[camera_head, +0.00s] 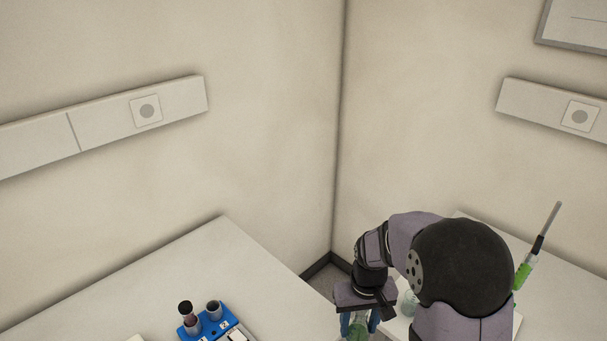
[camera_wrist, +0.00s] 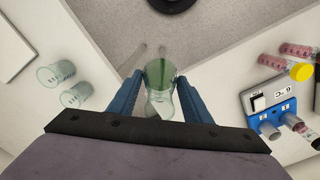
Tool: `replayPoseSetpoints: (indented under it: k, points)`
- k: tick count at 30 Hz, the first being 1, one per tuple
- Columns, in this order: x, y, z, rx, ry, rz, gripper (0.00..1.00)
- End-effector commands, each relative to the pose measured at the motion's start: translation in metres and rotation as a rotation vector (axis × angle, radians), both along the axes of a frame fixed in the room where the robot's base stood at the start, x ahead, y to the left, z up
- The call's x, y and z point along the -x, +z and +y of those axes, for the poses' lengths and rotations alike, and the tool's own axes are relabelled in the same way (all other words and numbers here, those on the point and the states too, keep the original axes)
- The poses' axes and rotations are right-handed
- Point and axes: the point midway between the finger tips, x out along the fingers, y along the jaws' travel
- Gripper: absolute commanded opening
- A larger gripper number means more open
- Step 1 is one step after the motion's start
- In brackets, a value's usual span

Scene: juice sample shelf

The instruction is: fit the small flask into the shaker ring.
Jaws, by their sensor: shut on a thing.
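My gripper (camera_head: 359,318) is shut on a small greenish clear glass flask (camera_wrist: 159,99). In the wrist view the flask sits between the two blue fingers of my gripper (camera_wrist: 160,78), over the floor gap between two white tables. In the head view the flask (camera_head: 358,329) is partly hidden by the fingers and cut by the bottom edge. I cannot make out a shaker ring in either view.
Two clear glass beakers (camera_wrist: 75,95) stand on the left table in the wrist view. A blue block with tubes (camera_wrist: 268,122) and pink tubes, one yellow-capped (camera_wrist: 301,72), are on the right table. In the head view the blue block (camera_head: 208,322) is at lower left; the table behind it is bare.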

Motion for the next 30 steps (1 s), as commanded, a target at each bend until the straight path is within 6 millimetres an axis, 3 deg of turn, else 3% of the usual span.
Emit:
replayPoseSetpoints:
  k: [7, 17, 23, 26, 30]
  points:
    - [0.005, 0.000, -0.019, 0.000, -0.125, -0.001, 0.20]
    - [0.001, -0.002, -0.009, 0.000, -0.092, -0.004, 0.20]
    - [-0.011, -0.002, 0.036, 0.000, 0.045, -0.005, 0.20]
    - [-0.016, -0.001, 0.074, 0.000, 0.157, -0.006, 0.20]
    - [-0.014, 0.002, 0.139, 0.001, 0.341, -0.007, 0.20]
